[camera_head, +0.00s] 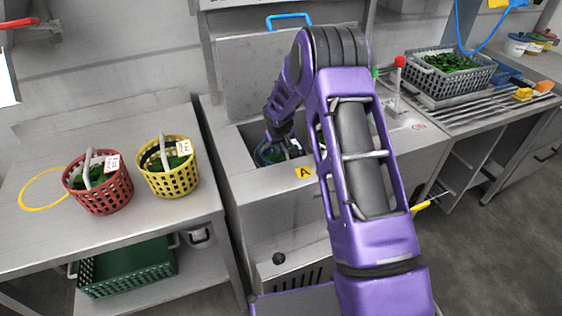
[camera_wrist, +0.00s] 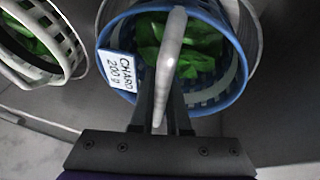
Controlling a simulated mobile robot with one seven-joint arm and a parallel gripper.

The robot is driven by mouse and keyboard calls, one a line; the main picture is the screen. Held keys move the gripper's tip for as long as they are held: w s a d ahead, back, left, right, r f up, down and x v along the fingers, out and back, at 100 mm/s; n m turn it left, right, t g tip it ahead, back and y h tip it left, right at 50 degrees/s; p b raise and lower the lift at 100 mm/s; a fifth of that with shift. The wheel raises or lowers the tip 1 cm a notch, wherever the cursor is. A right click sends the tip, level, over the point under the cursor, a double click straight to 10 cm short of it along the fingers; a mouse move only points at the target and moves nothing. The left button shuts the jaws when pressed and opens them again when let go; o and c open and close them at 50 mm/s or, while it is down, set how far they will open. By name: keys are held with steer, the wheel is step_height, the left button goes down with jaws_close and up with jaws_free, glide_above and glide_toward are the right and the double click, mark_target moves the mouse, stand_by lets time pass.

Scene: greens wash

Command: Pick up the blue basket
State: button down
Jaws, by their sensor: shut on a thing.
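The blue basket (camera_wrist: 236,95) has a blue rim, a pale handle, green leaves inside and a white tag reading "CHARD 200 g". It fills the middle of the wrist view. In the head view the blue basket (camera_head: 262,157) shows only partly, down in the left part of the steel sink, with my arm hiding the rest. My gripper (camera_wrist: 165,112) is shut on the basket's handle, with a finger on each side of it. In the head view my gripper (camera_head: 290,148) is small and partly hidden. I cannot tell whether the basket touches the sink floor.
Another pale-rimmed basket (camera_wrist: 70,70) with greens is close by at left. A red basket (camera_head: 98,192) and a yellow basket (camera_head: 170,170) stand on the left table (camera_head: 140,225). A grey crate (camera_head: 440,85) sits on the right drainer. The sink's front edge (camera_head: 270,178) borders the basket.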

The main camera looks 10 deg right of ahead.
steer(key=shift+r, duration=0.2)
stand_by(0.3)
steer(key=shift+w+r+p, duration=0.1)
steer(key=shift+r+p, duration=0.55)
steer(key=shift+r, duration=4)
steer(key=shift+r+p, duration=1.15)
steer(key=shift+r, duration=0.25)
